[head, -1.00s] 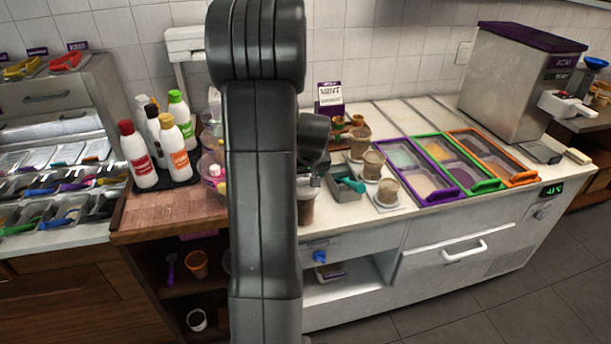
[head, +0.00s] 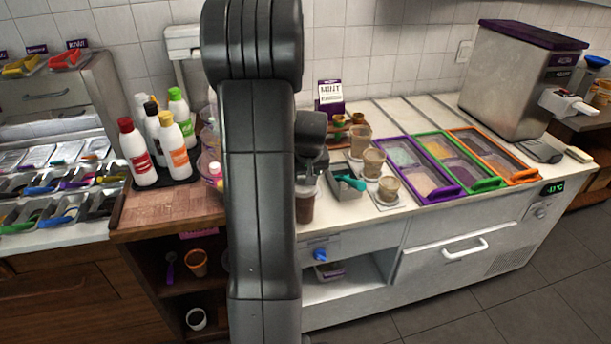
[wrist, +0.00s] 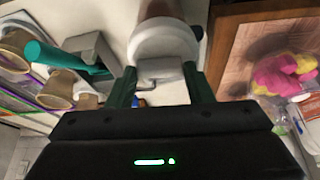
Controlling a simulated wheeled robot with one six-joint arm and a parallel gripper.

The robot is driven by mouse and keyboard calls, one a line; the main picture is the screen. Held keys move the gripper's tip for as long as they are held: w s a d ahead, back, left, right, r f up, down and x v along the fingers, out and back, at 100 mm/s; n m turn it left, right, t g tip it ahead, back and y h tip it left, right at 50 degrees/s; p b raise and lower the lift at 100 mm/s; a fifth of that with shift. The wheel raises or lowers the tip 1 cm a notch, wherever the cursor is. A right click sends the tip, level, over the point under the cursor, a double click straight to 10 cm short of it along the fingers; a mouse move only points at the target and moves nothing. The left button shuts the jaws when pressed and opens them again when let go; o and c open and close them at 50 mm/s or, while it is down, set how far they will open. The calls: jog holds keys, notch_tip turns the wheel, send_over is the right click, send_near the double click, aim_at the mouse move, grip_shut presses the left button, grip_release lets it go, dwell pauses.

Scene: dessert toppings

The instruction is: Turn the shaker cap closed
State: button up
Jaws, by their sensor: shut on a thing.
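The shaker has a brown body (head: 306,207) and stands near the counter's front edge, just right of my arm in the head view. Its white cap (wrist: 163,40) with a small tab (wrist: 160,69) fills the top middle of the wrist view. My gripper (wrist: 159,76) has its two dark green fingers on either side of the tab and is shut on the cap there.
A grey holder with a teal-handled scoop (head: 350,182) stands close right of the shaker. Sauce bottles (head: 138,153) and a pink-and-yellow item (wrist: 288,72) are on the other side.

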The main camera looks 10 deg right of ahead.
jog(key=o, duration=1)
jog(key=b+v, duration=0.2)
jog(key=v, duration=1.2)
jog(key=shift+w+f, duration=0.1)
jog(key=p+x, duration=0.2)
jog(key=x, duration=1.1)
jog(key=shift+w+f, duration=0.1)
jog(key=shift+f, duration=0.3)
